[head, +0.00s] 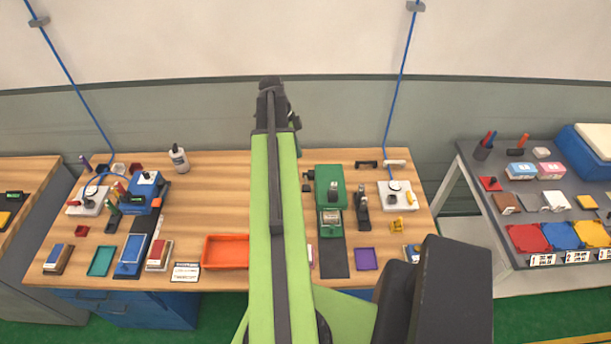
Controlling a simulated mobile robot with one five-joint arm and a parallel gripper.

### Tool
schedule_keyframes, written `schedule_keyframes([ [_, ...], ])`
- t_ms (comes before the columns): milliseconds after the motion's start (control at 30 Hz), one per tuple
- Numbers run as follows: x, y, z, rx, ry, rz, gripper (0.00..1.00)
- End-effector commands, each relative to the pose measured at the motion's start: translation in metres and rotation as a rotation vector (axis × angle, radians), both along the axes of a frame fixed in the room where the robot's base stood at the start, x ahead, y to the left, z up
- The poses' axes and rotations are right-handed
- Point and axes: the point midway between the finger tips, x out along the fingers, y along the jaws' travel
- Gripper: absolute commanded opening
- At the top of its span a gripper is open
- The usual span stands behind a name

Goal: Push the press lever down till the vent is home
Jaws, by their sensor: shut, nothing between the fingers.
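My gripper (271,84) is at the far end of my raised green arm, in front of the back wall and above the bench. Its fingers look shut, with nothing held. I cannot tell for sure which part is the press lever. The vent is too small to make out. My gripper touches neither device.
My arm hides the middle of the wooden bench (205,197). A grey side table (480,205) with several items is at right.

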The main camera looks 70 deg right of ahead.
Motion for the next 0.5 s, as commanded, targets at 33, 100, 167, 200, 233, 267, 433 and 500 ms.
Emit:
schedule_keyframes([
  [33, 0.000, 0.000, -0.001, 0.001, 0.000, 0.002, 0.00],
  [100, 0.001, 0.000, -0.001, 0.001, 0.000, 0.002, 0.00],
  [167, 0.001, 0.000, -0.001, 0.001, -0.001, 0.003, 0.00],
  [200, 0.001, 0.000, -0.002, 0.000, -0.001, 0.003, 0.00],
  [233, 0.001, 0.001, -0.003, 0.000, -0.001, 0.003, 0.00],
  [267, 0.000, 0.000, -0.004, 0.001, -0.001, 0.004, 0.00],
  [433, -0.004, 0.000, -0.021, 0.000, -0.001, 0.003, 0.00],
  [500, -0.007, 0.000, -0.032, 0.001, -0.001, 0.003, 0.00],
])
